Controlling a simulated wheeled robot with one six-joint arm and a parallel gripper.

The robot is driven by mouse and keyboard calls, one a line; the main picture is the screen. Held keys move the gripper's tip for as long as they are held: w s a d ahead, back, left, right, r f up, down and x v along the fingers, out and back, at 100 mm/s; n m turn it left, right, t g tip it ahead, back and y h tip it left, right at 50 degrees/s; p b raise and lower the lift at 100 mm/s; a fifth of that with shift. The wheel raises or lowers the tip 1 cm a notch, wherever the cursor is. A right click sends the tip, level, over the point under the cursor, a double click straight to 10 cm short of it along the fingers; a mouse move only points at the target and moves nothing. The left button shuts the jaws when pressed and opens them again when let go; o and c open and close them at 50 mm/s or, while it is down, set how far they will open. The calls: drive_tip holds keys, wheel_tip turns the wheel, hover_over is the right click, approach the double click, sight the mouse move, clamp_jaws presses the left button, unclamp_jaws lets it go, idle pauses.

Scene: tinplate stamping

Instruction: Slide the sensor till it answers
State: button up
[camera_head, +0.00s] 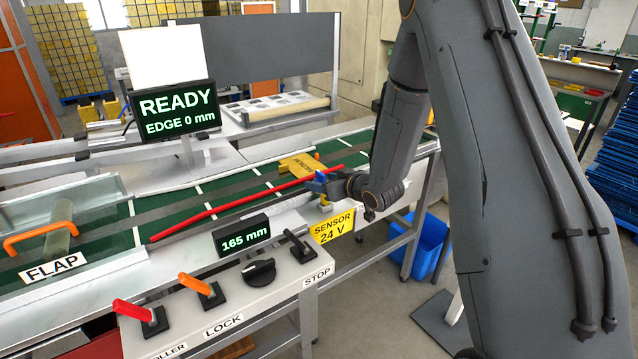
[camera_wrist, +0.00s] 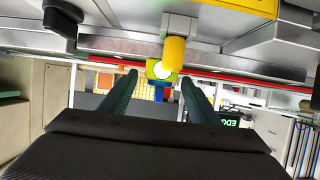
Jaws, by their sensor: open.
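The sensor (camera_head: 317,187) is a small blue and yellow piece at the red rail (camera_head: 240,207), partly hidden by my gripper. In the wrist view the sensor (camera_wrist: 160,71) shows yellow and blue with a pale round face, and a yellow knob (camera_wrist: 175,50) is beside it. My gripper (camera_head: 333,184) is at the sensor. In the wrist view my gripper (camera_wrist: 160,78) is open, one finger on each side of the sensor, with gaps visible. I cannot tell the depth between them. A large display (camera_head: 172,112) reads READY, EDGE 0 mm. A small display (camera_head: 242,236) reads 165 mm.
A yellow block (camera_head: 303,165) lies on the green belt (camera_head: 225,190) behind the rail. A front panel (camera_head: 283,279) carries orange and red levers, a black knob and a STOP lever. A flap with an orange handle (camera_head: 40,238) is at left. A yellow SENSOR 24 V label (camera_head: 332,228) hangs in front.

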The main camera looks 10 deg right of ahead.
drive_tip(key=shift+b+v, duration=0.5)
drive_tip(key=shift+v, duration=2.05)
drive_tip(key=s+m+g+h, duration=0.2)
drive_tip(key=s+g, duration=0.3)
drive_tip(key=s, duration=1)
drive_tip(key=s+r+m+g+h, duration=0.1)
drive_tip(key=s+g, duration=0.5)
drive_tip(key=s, duration=1)
drive_tip(key=shift+s+a+r+m+h, duration=0.15)
drive_tip(key=shift+a+r+m+h, duration=0.1)
drive_tip(key=shift+m+h, duration=0.75)
